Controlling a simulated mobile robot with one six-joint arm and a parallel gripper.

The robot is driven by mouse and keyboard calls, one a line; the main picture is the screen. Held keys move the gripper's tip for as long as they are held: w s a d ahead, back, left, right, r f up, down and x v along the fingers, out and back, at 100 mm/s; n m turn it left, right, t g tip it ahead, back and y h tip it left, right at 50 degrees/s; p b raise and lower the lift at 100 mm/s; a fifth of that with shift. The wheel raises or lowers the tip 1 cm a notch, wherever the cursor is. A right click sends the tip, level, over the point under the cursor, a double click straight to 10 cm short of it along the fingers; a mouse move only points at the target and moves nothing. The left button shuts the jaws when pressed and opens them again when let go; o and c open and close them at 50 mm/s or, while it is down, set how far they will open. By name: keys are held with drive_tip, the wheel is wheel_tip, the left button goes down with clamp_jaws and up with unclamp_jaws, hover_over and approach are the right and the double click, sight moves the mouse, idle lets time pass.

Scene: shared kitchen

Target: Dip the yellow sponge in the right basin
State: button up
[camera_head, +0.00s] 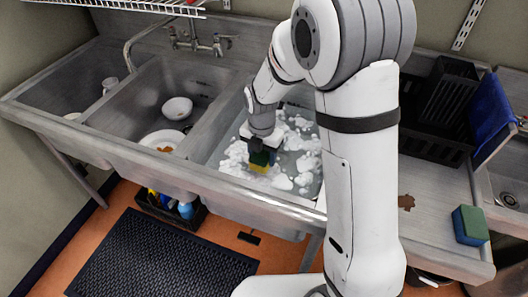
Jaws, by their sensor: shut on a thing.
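My gripper (261,144) is over the right basin (215,150) of the steel sink, pointing down. It is shut on the yellow sponge (259,167), which has a dark green upper side. The sponge is down at the level of the white suds in the basin, and its lower yellow part shows among them. I cannot tell how deep its lower edge sits. My arm hides the right part of the basin.
The middle basin holds a white bowl (177,108) and a plate (162,139). A green and blue sponge (470,225) lies on the right drainboard, with a black rack (438,110) behind it. A faucet (196,42) stands at the back wall.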

drive_tip(key=shift+f+b, duration=2.9)
drive_tip(key=shift+f, duration=1.5)
wheel_tip(320, 180, up, 23)
drive_tip(key=p, duration=1.8)
drive_tip(key=shift+s+a+r, duration=0.35)
drive_tip(key=shift+s, duration=0.4)
drive_tip(key=shift+s+a+r, duration=0.3)
drive_tip(key=shift+s, duration=0.5)
drive_tip(key=shift+s+a+r, duration=0.35)
drive_tip(key=shift+s, duration=0.4)
